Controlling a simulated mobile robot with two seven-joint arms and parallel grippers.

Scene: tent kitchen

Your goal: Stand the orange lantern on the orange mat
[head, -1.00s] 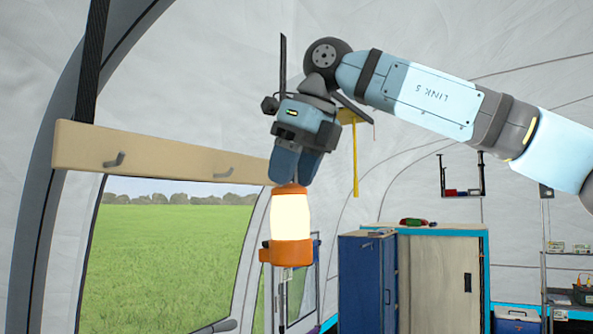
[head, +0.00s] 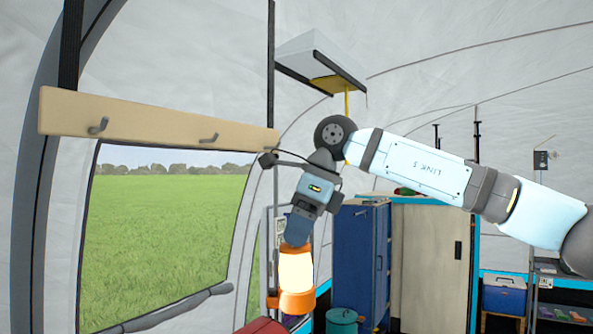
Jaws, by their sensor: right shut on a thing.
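The orange lantern (head: 296,270) has a glowing pale body between an orange top and an orange base. It hangs below my right gripper (head: 297,240), near the middle of the head view, and leans slightly. The gripper points down and is shut on the lantern's top. The orange mat is not in view. My left gripper is not in view.
A beige hook rail (head: 160,125) runs above the window (head: 170,220) at left. A blue cabinet (head: 361,255) stands behind and right of the lantern. A teal bin (head: 342,320) and a red object (head: 262,326) show at the bottom. A shelf (head: 315,55) hangs above.

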